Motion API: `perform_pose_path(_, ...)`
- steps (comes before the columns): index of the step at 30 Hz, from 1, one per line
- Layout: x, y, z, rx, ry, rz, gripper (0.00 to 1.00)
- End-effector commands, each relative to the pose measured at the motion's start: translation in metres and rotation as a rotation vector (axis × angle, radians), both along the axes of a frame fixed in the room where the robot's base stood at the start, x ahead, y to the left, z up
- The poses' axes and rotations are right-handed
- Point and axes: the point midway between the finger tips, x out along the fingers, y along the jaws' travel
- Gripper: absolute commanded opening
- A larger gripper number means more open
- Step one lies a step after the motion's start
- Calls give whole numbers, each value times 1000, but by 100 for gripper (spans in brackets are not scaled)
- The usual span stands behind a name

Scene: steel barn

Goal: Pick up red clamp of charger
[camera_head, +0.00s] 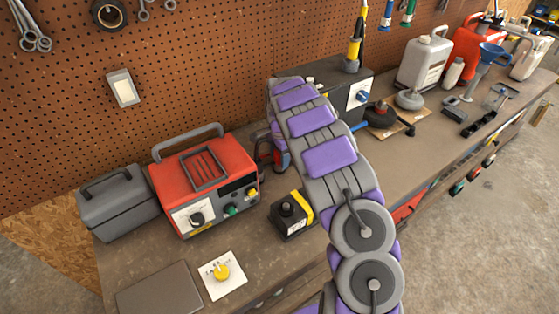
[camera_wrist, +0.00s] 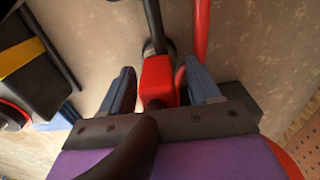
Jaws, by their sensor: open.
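The red charger (camera_head: 205,185) stands on the workbench (camera_head: 262,275), with a handle on top and knobs on its front. In the wrist view the red clamp (camera_wrist: 158,78) lies between the two blue-grey fingers of my gripper (camera_wrist: 159,68). The fingers are apart, one on each side of the clamp, and a gap shows at the left finger. The right finger is close to the clamp; I cannot tell if they touch. In the head view my arm mostly hides the gripper, just right of the charger. The lower end of the clamp is partly hidden.
A red cable (camera_wrist: 201,30) and a black cable (camera_wrist: 152,22) run near the clamp. A black box with a yellow stripe (camera_head: 292,216) stands right of the charger. A grey toolbox (camera_head: 120,203) is at its left. A pegboard wall (camera_head: 215,70) rises behind.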

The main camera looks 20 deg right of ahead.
Motion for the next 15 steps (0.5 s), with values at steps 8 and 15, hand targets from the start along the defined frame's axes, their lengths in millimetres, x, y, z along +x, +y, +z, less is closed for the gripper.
perform_pose_path(8,0,0,1,-1,-1,0,50)
perform_pose_path(15,0,0,1,-1,-1,0,27)
